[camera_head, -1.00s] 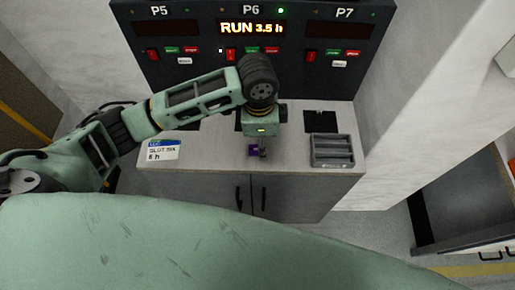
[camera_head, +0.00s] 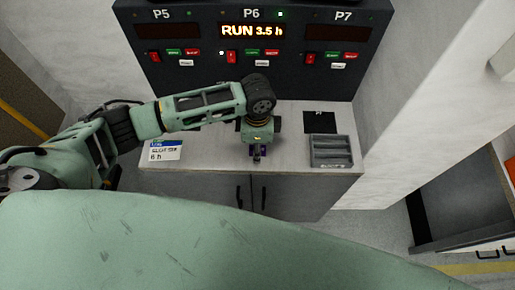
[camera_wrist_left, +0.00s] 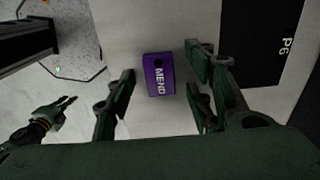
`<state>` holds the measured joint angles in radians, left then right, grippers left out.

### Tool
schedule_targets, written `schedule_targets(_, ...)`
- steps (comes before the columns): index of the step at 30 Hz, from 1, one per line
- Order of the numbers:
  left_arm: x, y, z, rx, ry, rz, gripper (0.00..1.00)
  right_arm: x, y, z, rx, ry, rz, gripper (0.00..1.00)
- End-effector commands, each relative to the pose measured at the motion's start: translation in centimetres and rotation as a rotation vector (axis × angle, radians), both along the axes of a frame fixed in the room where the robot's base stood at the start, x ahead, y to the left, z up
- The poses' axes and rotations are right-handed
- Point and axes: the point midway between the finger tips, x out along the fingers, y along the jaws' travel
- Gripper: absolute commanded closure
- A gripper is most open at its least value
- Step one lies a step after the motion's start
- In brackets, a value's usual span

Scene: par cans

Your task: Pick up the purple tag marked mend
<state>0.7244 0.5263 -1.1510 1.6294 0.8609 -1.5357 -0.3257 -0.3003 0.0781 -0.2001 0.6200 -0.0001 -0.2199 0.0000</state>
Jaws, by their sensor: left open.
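The purple tag (camera_wrist_left: 159,75) marked MEND lies on the light countertop (camera_wrist_left: 130,25) in the left wrist view. My left gripper (camera_wrist_left: 158,100) is open, with its fingers on either side of the tag and apart from it. In the head view the left gripper (camera_head: 257,158) points down near the counter's front edge, and a bit of the purple tag shows by its fingers, mostly hidden. My right gripper (camera_wrist_left: 62,104) appears small and low at the left of the wrist view; its opening is unclear.
A grey slotted tray (camera_head: 331,151) stands on the counter to the right. A white card (camera_head: 165,151) reading 6 h is at the left. A black P6 pad (camera_wrist_left: 262,40) lies beside the tag. Behind is a dark panel (camera_head: 250,75) with P5, P6 and P7 buttons.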

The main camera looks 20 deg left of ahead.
Motion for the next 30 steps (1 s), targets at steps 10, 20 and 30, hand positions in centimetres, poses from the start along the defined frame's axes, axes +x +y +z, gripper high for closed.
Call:
schedule_targets(10, 0.0, 0.0, 0.0, 0.000, 0.000, 0.001, 0.73, 0.0, -0.1, 0.0, -0.001, 0.000, 0.000, 1.00)
schedule_targets(20, 0.0, 0.0, 0.1, 0.000, 0.000, 0.001, 0.92, 0.0, -0.2, 0.0, -0.003, -0.001, 0.001, 1.00)
schedule_targets(30, 0.1, 0.0, 1.5, -0.001, -0.003, 0.001, 0.92, 0.0, -0.3, -0.4, -0.003, -0.001, 0.001, 1.00)
